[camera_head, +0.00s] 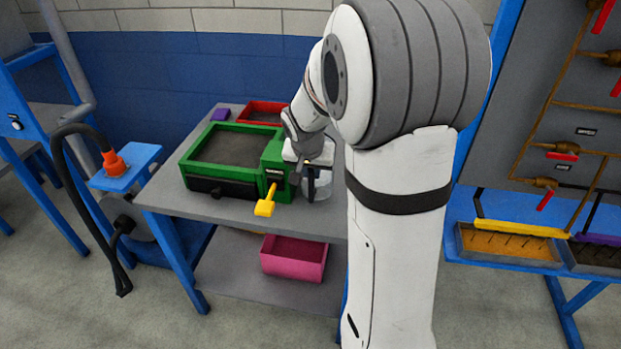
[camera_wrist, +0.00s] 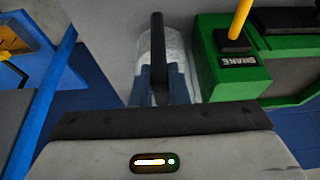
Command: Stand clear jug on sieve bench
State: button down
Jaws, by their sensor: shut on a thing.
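My gripper (camera_head: 308,162) is over the right part of the grey sieve bench (camera_head: 215,210), shut on the clear jug (camera_head: 321,187). In the wrist view the jug (camera_wrist: 174,52) is seen from above, with its dark upright handle between my fingers (camera_wrist: 160,88). The jug looks upright, right beside the green sieve shaker (camera_head: 225,165) with its yellow lever (camera_head: 266,204). Its base is at or just above the bench top; I cannot tell whether it touches. My arm hides the bench's right end.
A red tray (camera_head: 262,112) and a purple block (camera_head: 221,115) lie at the back of the bench. A pink bin (camera_head: 294,258) sits on the lower shelf. The green shaker (camera_wrist: 230,75) is close beside the jug. Bare bench top shows along the front left.

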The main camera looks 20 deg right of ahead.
jog(key=shift+s+d+f, duration=0.1)
jog(key=shift+f, duration=1.75)
jog(key=shift+f, duration=0.15)
jog(key=c, duration=1.4)
grip_release()
jog(key=shift+r, duration=0.4)
jog(key=v, duration=1.1)
jog(key=s+a+n+y, duration=0.1)
jog(key=s+a+n, duration=0.2)
jog(key=s, duration=0.7)
jog(key=s+a+n+g+y, duration=0.1)
jog(key=s+a+n, duration=0.2)
jog(key=s, duration=0.7)
jog(key=shift+a+f+n, duration=0.25)
jog(key=shift+a+n, duration=0.15)
jog(key=shift+a, duration=0.8)
